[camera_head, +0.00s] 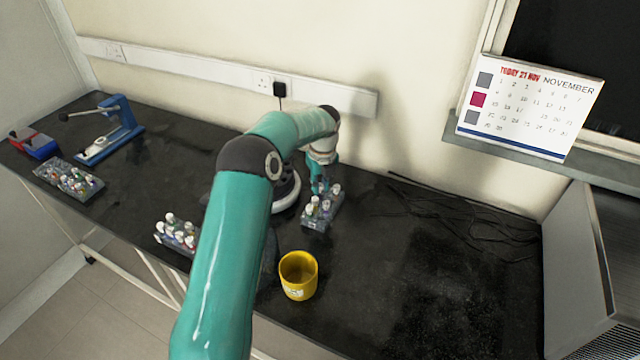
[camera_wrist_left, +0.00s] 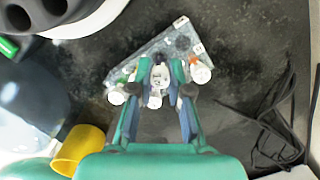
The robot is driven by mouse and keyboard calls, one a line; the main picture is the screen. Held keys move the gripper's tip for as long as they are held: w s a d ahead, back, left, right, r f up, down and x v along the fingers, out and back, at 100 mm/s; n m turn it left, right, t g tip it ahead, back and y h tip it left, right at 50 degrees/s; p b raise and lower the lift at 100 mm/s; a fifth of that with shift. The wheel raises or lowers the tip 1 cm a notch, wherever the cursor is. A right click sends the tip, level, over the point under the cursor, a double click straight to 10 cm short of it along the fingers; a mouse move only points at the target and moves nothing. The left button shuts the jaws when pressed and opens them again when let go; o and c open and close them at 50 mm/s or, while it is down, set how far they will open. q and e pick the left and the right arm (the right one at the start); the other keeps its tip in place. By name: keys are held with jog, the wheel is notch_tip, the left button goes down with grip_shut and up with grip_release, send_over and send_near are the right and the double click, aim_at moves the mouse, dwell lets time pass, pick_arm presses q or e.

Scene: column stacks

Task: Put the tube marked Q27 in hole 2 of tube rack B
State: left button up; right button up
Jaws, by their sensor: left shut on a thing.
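My left gripper (camera_head: 320,186) is over the far side of a clear tube rack (camera_head: 318,222) near the middle of the bench. In the left wrist view, my left gripper (camera_wrist_left: 160,85) is shut on a white-capped tube (camera_wrist_left: 160,74) above the same rack (camera_wrist_left: 147,54). I cannot tell whether this tube is inside a hole or just above it. Other capped tubes stand beside the fingers. The Q27 mark and the rack letters are too small to read. My right gripper is in neither view.
A yellow cup (camera_head: 298,276) stands at the front. Another tube rack (camera_head: 177,236) is partly behind my arm, and a third (camera_head: 70,180) is at far left. Black cables (camera_head: 450,212) lie right of the gripper. The right front bench is clear.

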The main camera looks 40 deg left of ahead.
pick_arm(q)
jog(key=shift+f+b, duration=0.3)
jog(key=shift+f, duration=0.45)
jog(key=shift+f, duration=0.15)
jog(key=o, duration=0.7)
jog(key=shift+o, duration=0.5)
jog(key=shift+o, duration=1.3)
